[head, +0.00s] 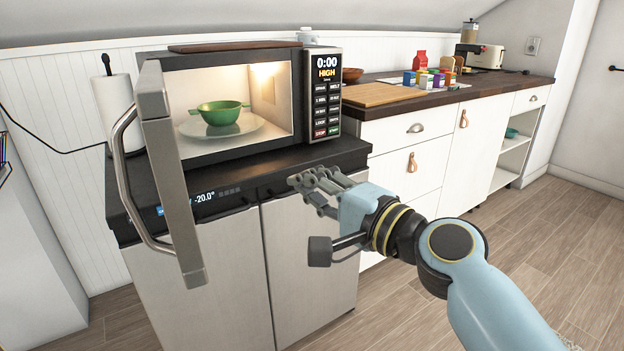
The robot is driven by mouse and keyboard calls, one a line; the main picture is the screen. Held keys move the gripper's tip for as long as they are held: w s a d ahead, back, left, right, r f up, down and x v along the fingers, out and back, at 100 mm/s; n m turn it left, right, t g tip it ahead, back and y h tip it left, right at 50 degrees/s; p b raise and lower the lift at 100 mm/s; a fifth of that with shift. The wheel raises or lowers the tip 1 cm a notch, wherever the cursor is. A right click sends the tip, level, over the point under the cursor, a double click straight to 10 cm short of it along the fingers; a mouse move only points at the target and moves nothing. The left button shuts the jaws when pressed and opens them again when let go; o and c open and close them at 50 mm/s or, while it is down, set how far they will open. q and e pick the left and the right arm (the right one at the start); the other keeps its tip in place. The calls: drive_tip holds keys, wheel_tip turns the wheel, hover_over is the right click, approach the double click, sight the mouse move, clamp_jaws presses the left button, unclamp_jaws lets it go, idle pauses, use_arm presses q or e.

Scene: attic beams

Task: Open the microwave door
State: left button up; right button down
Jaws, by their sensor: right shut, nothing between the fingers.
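The microwave (321,80) stands on a black-topped steel cabinet. Its door (165,165) is swung wide open to the left, seen nearly edge-on, with a curved metal handle (124,170) on its outer side. The lit inside shows a green bowl (221,112) on a plate (245,128). My right gripper (305,190) is shut and empty, in front of the cabinet's top edge and below the microwave. It is to the right of the door and apart from it. My left gripper is not in view.
A paper towel roll (115,100) stands behind the door on the left. To the right a dark counter (375,104) bears a wooden board (368,95), several colored jars and a coffee machine (478,56). Open wooden floor (545,250) lies at the right.

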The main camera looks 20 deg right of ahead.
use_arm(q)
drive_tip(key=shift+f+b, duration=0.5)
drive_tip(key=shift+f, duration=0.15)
use_arm(e)
drive_tip(key=s+a, duration=0.2)
drive_tip(key=s, duration=0.7)
drive_tip(key=shift+s+a, duration=0.15)
drive_tip(key=shift+s, duration=0.05)
